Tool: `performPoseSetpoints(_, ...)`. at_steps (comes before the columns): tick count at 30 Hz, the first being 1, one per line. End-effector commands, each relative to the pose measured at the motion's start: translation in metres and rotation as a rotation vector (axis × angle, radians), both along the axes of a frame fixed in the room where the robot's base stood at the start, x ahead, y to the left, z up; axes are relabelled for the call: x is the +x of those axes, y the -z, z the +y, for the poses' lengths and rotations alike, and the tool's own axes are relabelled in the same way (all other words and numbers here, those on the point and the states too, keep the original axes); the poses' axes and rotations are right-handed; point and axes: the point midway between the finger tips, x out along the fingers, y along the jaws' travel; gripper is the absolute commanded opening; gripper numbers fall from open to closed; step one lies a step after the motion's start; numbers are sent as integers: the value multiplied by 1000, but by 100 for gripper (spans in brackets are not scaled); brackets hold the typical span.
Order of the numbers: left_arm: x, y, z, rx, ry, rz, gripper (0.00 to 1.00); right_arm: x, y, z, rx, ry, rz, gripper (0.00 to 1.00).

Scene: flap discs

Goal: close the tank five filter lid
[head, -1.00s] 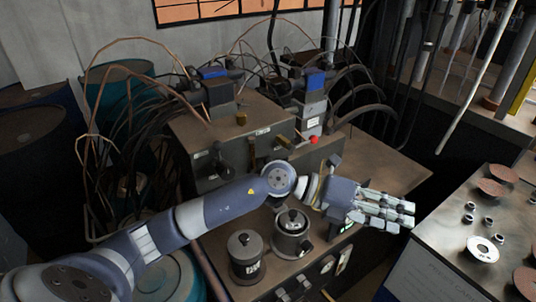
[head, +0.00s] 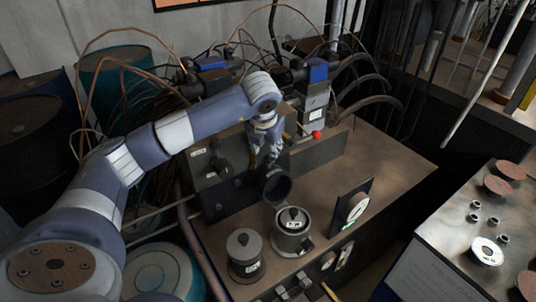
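Two grey canisters with dark knobs and small labels stand near the front of the machine: a left one (head: 246,258) and a right one (head: 292,236). Their label text is too small to read, so I cannot tell which is tank five. My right gripper is out of view.
A red knob (head: 317,135) sits on the machine. Cables and hoses crowd the back. A metal table (head: 455,235) with discs and small rings is at right. The brown top (head: 385,165) is largely clear.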

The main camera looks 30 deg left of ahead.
Motion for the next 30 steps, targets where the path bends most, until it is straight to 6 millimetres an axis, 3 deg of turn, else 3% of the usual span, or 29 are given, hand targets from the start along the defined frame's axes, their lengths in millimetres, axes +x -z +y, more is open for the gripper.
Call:
performPoseSetpoints(10, 20, 50, 10, -3, 2, 2, 34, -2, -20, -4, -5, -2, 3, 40)
performPoseSetpoints(22, 24, 61, 12, -1, 4, 0, 34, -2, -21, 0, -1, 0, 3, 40)
performPoseSetpoints(23, 24, 61, 12, -1, 3, -1, 32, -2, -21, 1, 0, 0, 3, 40)
performPoseSetpoints(27, 24, 60, 12, -1, 3, -1, 0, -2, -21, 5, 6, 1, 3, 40)
performPoseSetpoints(30, 24, 60, 12, -1, 3, -1, 0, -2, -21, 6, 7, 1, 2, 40)
